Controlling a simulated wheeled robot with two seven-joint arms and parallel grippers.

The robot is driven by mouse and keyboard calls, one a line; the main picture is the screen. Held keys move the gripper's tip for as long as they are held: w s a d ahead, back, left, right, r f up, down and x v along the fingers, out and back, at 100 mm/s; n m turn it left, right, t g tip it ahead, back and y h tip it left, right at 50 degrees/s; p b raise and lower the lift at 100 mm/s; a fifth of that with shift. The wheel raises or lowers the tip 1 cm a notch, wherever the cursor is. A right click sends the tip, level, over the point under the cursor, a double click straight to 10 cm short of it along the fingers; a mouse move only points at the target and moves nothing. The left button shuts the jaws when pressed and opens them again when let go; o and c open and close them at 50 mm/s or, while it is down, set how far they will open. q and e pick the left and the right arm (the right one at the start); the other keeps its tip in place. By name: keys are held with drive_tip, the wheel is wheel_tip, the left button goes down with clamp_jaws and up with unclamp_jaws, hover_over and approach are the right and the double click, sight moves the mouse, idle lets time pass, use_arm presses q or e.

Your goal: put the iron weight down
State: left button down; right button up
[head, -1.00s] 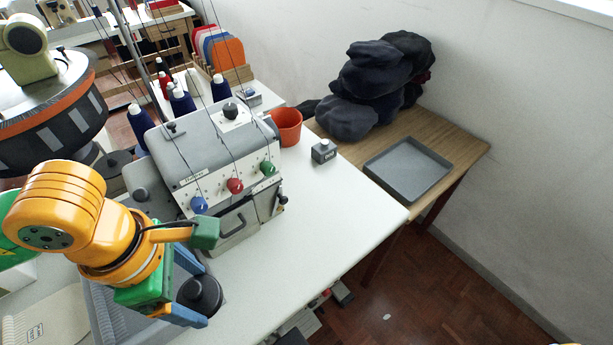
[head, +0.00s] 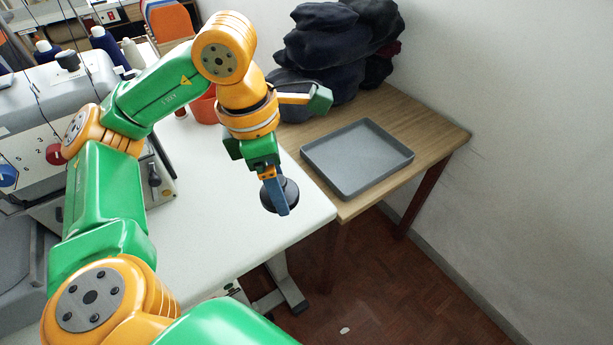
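The iron weight (head: 291,193), a round black piece, is in the head view over the front right corner area of the white table (head: 215,225), left of the grey tray. My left gripper (head: 277,197) points down with its blue fingers at the weight and appears shut on it. The near finger covers part of the weight. I cannot tell whether its underside touches the tabletop. My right gripper is not in view.
A grey shallow tray (head: 347,187) lies empty on the wooden table (head: 425,148). Dark caps (head: 325,45) are piled behind it. An orange-red pot (head: 204,108) stands behind my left arm. The sewing machine (head: 38,118) is at left. The white table's front right is clear.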

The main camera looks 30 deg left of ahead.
use_arm(q)
drive_tip(key=w+f, duration=0.1)
drive_tip(key=w, duration=0.2)
hover_over(308, 198)
drive_tip(key=s, duration=0.1)
drive_tip(key=f, duration=0.5)
drive_tip(key=shift+s+a+f, duration=0.15)
drive_tip(key=shift+a+f, duration=0.05)
drive_tip(key=f, duration=0.3)
drive_tip(key=shift+w+f, duration=0.4)
drive_tip(key=shift+f, duration=0.15)
drive_tip(key=shift+f, duration=0.1)
unclamp_jaws()
drive_tip(key=shift+r+p, duration=0.3)
wheel_tip(308, 198, up, 12)
drive_tip(key=s+a, duration=0.1)
drive_tip(key=shift+s+f+p, duration=0.15)
drive_tip(key=shift+f+p, duration=0.05)
drive_tip(key=shift+p, duration=0.1)
